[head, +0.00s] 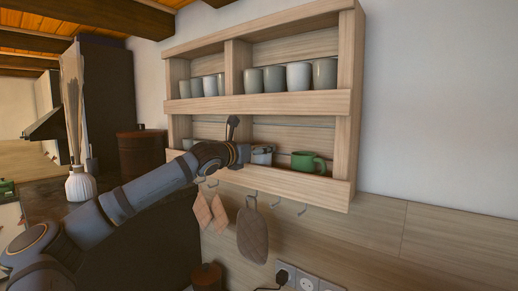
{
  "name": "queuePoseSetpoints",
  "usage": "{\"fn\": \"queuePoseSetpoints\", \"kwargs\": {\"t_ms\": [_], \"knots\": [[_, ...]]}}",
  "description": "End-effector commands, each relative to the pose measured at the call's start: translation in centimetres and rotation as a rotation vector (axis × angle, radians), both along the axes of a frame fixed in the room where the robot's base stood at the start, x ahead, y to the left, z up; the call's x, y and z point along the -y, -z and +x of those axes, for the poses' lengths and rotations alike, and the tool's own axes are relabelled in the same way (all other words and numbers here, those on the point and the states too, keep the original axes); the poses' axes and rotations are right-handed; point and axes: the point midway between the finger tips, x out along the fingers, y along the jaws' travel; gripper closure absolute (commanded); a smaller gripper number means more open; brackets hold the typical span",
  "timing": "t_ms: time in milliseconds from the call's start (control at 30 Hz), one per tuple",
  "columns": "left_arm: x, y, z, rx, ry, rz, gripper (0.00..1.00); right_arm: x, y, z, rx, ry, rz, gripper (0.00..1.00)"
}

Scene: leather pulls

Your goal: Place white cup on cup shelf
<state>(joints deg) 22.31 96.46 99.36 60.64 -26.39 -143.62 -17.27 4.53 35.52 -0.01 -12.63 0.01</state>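The wooden cup shelf (265,104) hangs on the wall with two rows, each split by a middle post. My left arm reaches in from the lower left, and my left gripper (248,153) is at the lower row, near the middle post. A pale white-grey cup (264,155) is right at the gripper's tip, in or just in front of the lower right compartment. The gripper partly hides it. The fingers are too small and covered to tell whether they are shut on it. My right gripper is not in view.
A green cup (308,161) stands to the right in the lower row. Several grey and white cups (299,76) fill the upper row. A pot holder (252,232) and cloths (211,211) hang on hooks below. A white vase (81,184) stands at left.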

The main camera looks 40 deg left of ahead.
Motion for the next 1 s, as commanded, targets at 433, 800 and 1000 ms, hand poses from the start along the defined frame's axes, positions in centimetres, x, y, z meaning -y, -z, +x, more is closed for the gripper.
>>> {"fn": "queuePoseSetpoints", "kwargs": {"t_ms": [433, 800, 1000], "knots": [[-0.01, 0.54, -0.01, 0.001, 0.000, 0.000, 0.15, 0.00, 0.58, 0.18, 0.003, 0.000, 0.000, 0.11], [-0.01, 0.61, 0.01, -0.001, 0.000, 0.000, 0.07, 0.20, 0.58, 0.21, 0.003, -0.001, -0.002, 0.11], [0.00, 0.22, 0.01, 0.000, 0.000, 0.000, 0.07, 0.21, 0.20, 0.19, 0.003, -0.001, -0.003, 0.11]]}}
